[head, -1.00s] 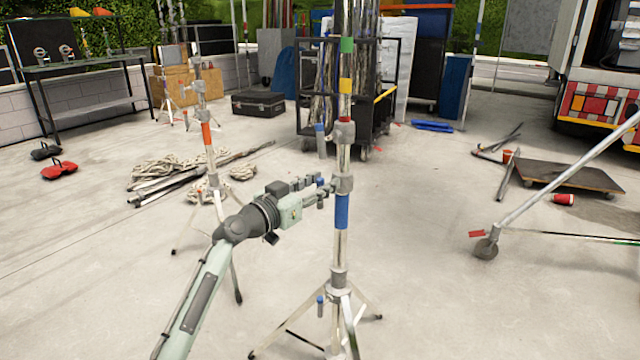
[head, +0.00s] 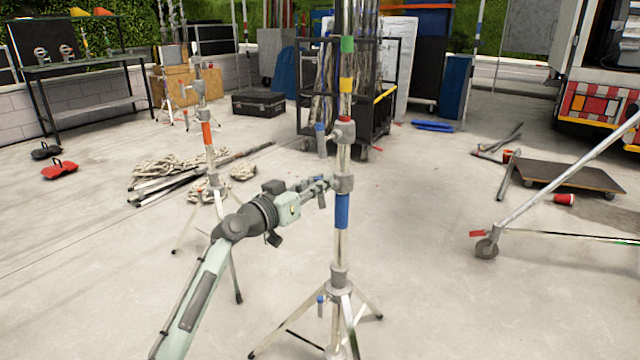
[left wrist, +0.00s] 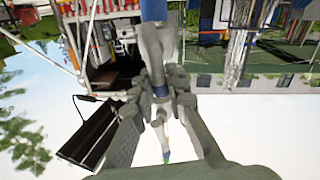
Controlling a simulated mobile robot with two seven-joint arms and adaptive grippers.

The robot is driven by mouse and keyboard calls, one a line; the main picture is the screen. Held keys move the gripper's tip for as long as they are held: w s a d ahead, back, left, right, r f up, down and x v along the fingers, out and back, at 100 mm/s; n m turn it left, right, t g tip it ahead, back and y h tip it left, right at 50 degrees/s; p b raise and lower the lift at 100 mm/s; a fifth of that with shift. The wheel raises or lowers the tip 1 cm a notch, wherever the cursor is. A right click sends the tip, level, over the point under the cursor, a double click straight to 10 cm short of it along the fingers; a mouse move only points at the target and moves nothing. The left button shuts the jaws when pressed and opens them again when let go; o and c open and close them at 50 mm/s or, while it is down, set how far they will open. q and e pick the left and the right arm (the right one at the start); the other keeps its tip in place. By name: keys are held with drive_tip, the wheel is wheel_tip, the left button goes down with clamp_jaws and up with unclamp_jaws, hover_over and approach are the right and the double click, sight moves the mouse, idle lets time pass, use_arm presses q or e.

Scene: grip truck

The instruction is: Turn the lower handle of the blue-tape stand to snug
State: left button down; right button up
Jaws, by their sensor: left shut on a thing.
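The blue-tape stand (head: 341,212) stands upright on its tripod legs in the head view, with blue tape just below a grey collar (head: 343,184). A handle (head: 321,199) sits at this collar's left side, partly covered by my fingers. My left gripper (head: 317,187) reaches it from the left and is shut on it. In the left wrist view the blue tape (left wrist: 153,9) is at the top, and the handle with its blue part (left wrist: 161,91) lies between my fingers. Another handle (head: 320,140) hangs at the upper collar. My right gripper is out of view.
A third handle (head: 320,302) is by the tripod base. An orange-tape stand (head: 207,135) is behind my left arm. A wheeled cart (head: 388,95) stands behind the stand.

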use_arm(q)
drive_tip(key=n, duration=0.4)
drive_tip(key=shift+w+a+f, duration=0.15)
drive_tip(key=shift+w+a, duration=0.15)
drive_tip(key=shift+a, duration=0.05)
drive_tip(key=shift+w+a+f+n+p, duration=0.15)
drive_tip(key=shift+f+n+p, duration=0.25)
drive_tip(key=shift+n, duration=1.65)
drive_tip(key=shift+w+a+f+n+p, duration=0.15)
drive_tip(key=shift+f+n+p, duration=0.25)
drive_tip(key=shift+n, duration=1.6)
drive_tip(key=shift+w+a+f+n+p, duration=0.1)
drive_tip(key=shift+a+f+n+p, duration=0.3)
drive_tip(key=shift+n, duration=1.65)
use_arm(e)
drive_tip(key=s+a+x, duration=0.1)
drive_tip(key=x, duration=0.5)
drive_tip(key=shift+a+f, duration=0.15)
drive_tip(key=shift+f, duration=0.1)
use_arm(q)
drive_tip(key=shift+d+r, duration=0.1)
drive_tip(key=shift+d, duration=0.1)
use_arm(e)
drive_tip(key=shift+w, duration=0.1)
